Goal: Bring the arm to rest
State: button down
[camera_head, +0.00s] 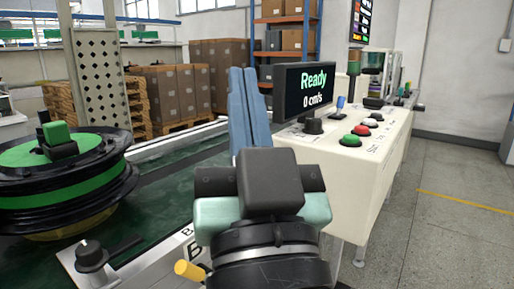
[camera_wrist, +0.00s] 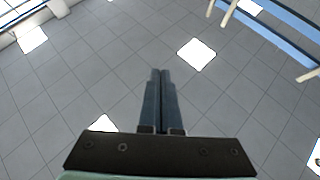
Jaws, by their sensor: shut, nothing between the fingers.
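My gripper (camera_head: 243,80) points upward in the head view, with its two long blue-grey fingers raised above the dark wrist. The fingers lie close together and hold nothing. In the wrist view my gripper (camera_wrist: 158,72) also shows shut and empty, with the ceiling behind it. In the head view the fingers stand just left of the screen in the picture, apart from it as far as I can tell.
A white control console (camera_head: 350,180) with coloured buttons and a "Ready" screen (camera_head: 303,92) stands at the right. Grey floor (camera_head: 450,235) is clear at the right.

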jog(key=s+d+r+t+h+p, duration=0.1)
jog(key=s+r+t+h, duration=0.3)
jog(key=r, duration=0.5)
notch_tip(320, 180, up, 36)
jog(key=g+p, duration=0.1)
jog(key=p, duration=3.6)
jog(key=shift+s+r+m+p, duration=0.15)
jog(key=shift+r+m+p, duration=0.15)
jog(key=shift+m, duration=0.1)
